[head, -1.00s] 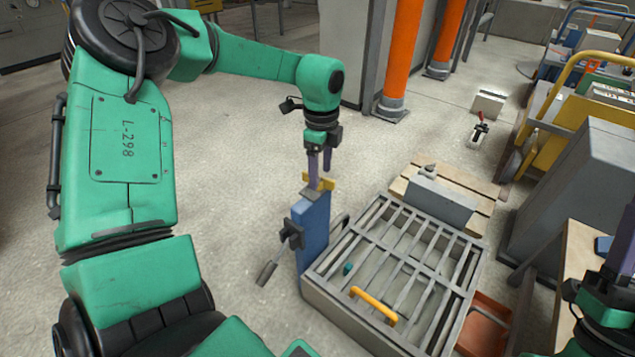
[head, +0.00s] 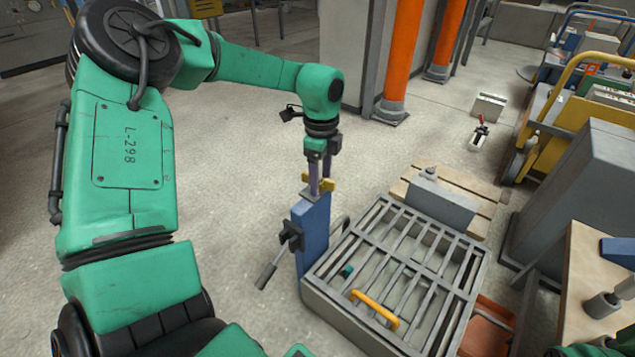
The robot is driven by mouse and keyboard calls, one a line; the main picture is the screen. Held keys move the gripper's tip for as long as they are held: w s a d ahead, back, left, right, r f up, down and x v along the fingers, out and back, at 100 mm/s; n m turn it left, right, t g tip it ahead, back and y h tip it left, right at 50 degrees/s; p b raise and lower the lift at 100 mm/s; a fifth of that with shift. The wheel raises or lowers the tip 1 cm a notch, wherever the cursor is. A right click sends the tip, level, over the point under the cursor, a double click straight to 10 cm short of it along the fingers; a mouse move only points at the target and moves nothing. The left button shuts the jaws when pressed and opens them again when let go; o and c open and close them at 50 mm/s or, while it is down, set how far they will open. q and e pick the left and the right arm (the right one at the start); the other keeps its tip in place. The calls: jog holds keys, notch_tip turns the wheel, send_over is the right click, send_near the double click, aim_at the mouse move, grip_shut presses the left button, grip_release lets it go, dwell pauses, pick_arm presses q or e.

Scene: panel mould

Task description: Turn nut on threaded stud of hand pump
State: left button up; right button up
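The hand pump is a blue upright block (head: 313,232) with a black side bracket and a lever (head: 266,276) hanging at its left. A yellow nut (head: 328,186) with arms sits at its top, above a grey cap. My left gripper (head: 320,188) points straight down onto the nut. Its two purple-grey fingers stand a little apart and their tips reach the nut. Whether they press on it is too small to tell. The stud is hidden by the nut and fingers. My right gripper is out of view; only a bit of green arm shows at the bottom right.
A grey slatted frame (head: 322,287) with a yellow handle (head: 374,308) stands right beside the pump. A wooden pallet (head: 483,191) with a grey block lies behind it. An orange bin (head: 489,324) and a wooden-topped table (head: 592,250) are at right. Floor left of the pump is clear.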

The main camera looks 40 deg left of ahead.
pick_arm(q)
grip_shut()
jog(key=shift+f+n+b, duration=0.15)
jog(key=shift+n+b, duration=0.2)
jog(key=shift+n, duration=0.25)
jog(key=shift+w+n, duration=0.1)
jog(key=shift+n, duration=1.1)
jog(key=n+b, duration=0.1)
jog(key=n, duration=0.1)
jog(key=shift+a+n, duration=0.1)
jog(key=shift+n, duration=0.2)
jog(key=shift+w+n, duration=0.1)
jog(key=shift+n, duration=0.3)
jog(key=n, duration=0.2)
jog(key=shift+n, duration=0.7)
